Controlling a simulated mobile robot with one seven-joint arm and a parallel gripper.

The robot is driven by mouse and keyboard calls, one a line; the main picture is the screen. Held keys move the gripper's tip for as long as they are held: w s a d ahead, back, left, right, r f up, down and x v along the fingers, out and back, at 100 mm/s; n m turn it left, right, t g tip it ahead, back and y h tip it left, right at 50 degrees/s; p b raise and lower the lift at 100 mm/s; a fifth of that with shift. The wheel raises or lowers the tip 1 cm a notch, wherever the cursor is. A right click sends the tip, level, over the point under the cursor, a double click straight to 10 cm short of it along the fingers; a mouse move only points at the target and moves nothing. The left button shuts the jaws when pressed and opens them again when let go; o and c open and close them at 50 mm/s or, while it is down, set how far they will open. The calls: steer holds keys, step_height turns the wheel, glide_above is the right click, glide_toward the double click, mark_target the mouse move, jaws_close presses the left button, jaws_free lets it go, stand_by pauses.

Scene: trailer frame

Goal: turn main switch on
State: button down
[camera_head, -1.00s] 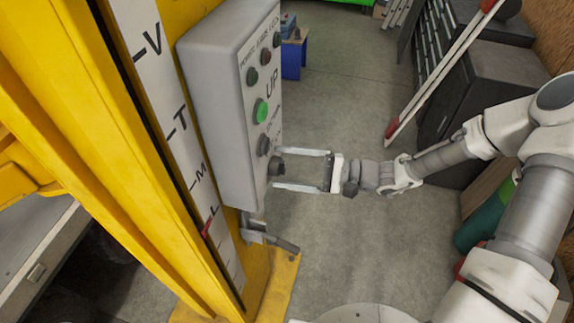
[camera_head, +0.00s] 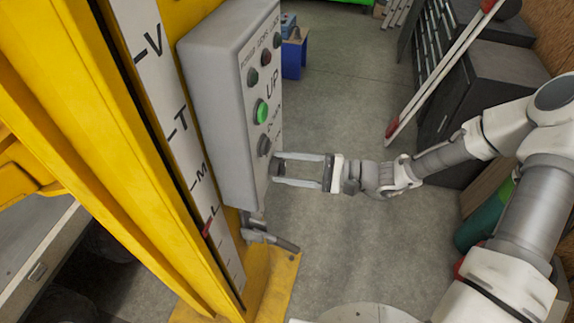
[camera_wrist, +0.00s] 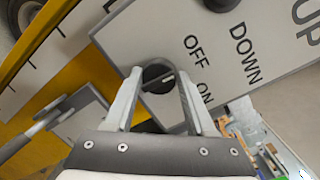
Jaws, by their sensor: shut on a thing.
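The main switch is a dark round knob (camera_head: 279,171) at the bottom of the grey control box (camera_head: 215,110). In the wrist view the knob (camera_wrist: 157,79) sits beside the printed words OFF and ON.
A green UP button (camera_head: 261,112) and a dark DOWN button (camera_head: 264,145) are above the switch. The yellow post (camera_head: 95,150) stands left of the box. A grey lever (camera_head: 270,238) sticks out below. Open floor (camera_head: 345,100) lies to the right.

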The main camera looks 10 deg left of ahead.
steer(key=m+p, duration=0.2)
steer(key=m, duration=0.4)
steer(key=m+t+y+p, duration=0.1)
steer(key=m+p, duration=0.1)
steer(key=m, duration=0.3)
steer(key=shift+f+m, duration=0.1)
steer(key=shift+m, duration=0.3)
stand_by(0.3)
steer(key=shift+c, duration=1.2)
jaws_free()
steer(key=d+f+b, duration=0.2)
steer(key=d+b, duration=0.1)
steer(key=d, duration=1.4)
steer(key=shift+d, duration=0.2)
